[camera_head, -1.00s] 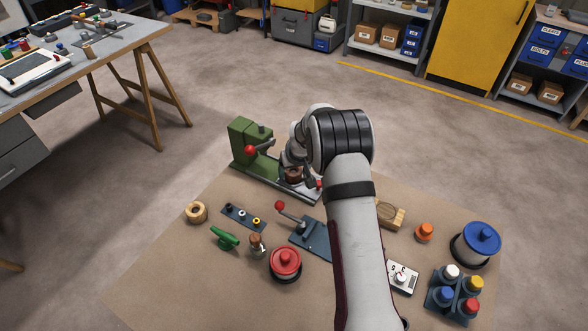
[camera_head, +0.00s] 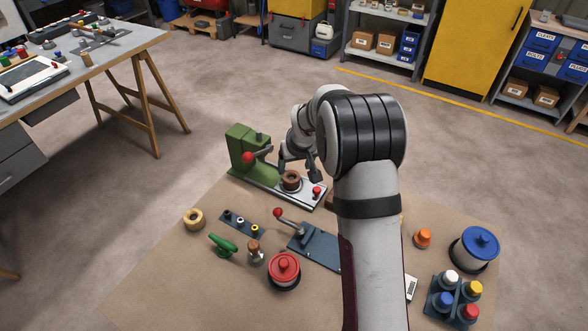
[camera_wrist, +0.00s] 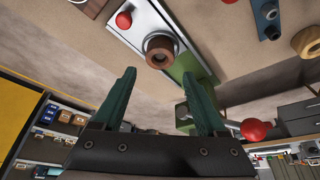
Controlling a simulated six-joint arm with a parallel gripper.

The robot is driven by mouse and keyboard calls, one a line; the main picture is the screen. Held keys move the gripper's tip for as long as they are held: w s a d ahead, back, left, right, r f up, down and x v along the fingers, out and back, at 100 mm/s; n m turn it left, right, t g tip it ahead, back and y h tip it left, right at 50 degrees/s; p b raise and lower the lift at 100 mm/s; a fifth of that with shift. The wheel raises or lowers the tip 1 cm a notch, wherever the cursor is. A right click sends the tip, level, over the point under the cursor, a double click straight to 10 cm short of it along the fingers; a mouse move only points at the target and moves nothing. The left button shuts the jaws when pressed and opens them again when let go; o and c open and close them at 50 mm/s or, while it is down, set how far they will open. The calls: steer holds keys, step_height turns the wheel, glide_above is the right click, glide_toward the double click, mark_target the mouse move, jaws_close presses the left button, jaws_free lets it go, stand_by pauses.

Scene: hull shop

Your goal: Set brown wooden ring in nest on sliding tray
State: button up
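The brown wooden ring (camera_head: 291,181) sits on the pale sliding tray (camera_head: 305,197) of the green press, at the nest. In the wrist view the ring (camera_wrist: 161,49) shows its open bore, with a pale nest rim at its edge; I cannot tell if it is fully seated. The tray (camera_wrist: 137,25) has a red knob (camera_wrist: 124,20) at its outer end. My gripper (camera_head: 299,170) is open and empty, just behind and above the ring, apart from it. Its two green fingers (camera_wrist: 160,76) are spread wide in the wrist view.
The green press (camera_head: 241,150) has a red-balled lever (camera_head: 248,157) close to my gripper's left. A blue-grey plate with a red-tipped lever (camera_head: 279,212) stands in front. A pale wooden ring (camera_head: 194,218), red pot (camera_head: 285,268) and blue pot (camera_head: 480,243) stand around the bench.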

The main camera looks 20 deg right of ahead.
steer(key=shift+v, duration=1.1)
steer(key=shift+r, duration=0.1)
